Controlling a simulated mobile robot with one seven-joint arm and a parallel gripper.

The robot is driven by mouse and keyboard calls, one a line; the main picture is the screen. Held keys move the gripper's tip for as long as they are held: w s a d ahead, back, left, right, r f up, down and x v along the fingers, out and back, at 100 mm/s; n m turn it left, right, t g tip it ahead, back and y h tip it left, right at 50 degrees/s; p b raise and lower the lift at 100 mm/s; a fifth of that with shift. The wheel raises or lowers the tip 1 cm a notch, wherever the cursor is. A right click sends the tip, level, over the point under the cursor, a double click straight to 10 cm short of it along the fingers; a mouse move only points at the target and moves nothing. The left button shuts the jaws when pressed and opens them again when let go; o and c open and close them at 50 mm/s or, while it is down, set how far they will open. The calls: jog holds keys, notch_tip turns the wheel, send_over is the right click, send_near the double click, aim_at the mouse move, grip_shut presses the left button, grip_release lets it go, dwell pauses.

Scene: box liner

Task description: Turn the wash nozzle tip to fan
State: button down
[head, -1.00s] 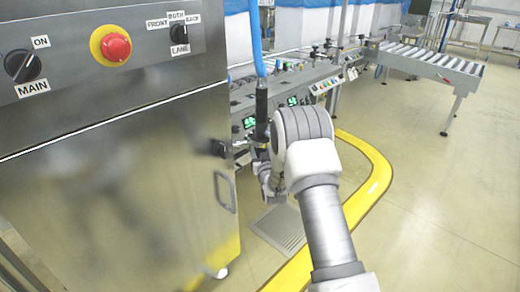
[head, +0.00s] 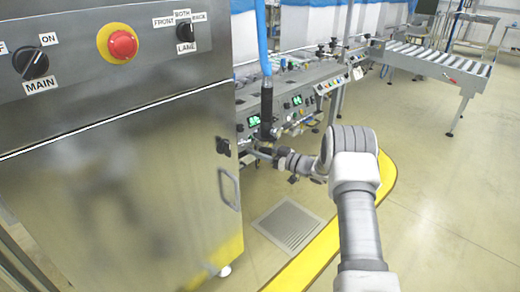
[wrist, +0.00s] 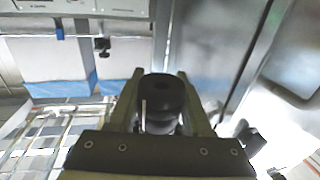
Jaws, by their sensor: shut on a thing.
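The wash nozzle (head: 266,108) is a black body hanging upright from a blue hose, right of the steel cabinet in the head view. My gripper (head: 262,154) is at its lower end, reaching in from the right. In the wrist view my gripper (wrist: 163,98) has one finger on each side of the round black nozzle tip (wrist: 164,90) and is shut on it. A thin pale line shows at the left of the tip. I cannot read any fan setting mark.
The steel cabinet (head: 110,170) with its handle (head: 229,189) stands close on the left. A machine with green displays (head: 297,100) is behind the nozzle. A floor grate (head: 289,226) and yellow floor strip (head: 310,262) lie below. Open floor is at the right.

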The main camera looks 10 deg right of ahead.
jog(key=shift+s+a+n+g+y, duration=0.1)
jog(key=shift+s+n+g+y, duration=0.1)
jog(key=shift+n+g+y, duration=0.9)
jog(key=shift+s+a+n+g+y, duration=0.15)
jog(key=shift+n+g+y, duration=0.5)
jog(key=shift+g, duration=0.75)
jog(key=shift+s+n, duration=0.1)
jog(key=shift+n, duration=0.15)
jog(key=shift+c, duration=1.6)
grip_release()
jog(key=p+v, duration=0.3)
jog(key=v, duration=1.4)
jog(key=shift+d+r+p, duration=0.2)
jog(key=shift+p, duration=0.1)
jog(key=shift+d, duration=0.1)
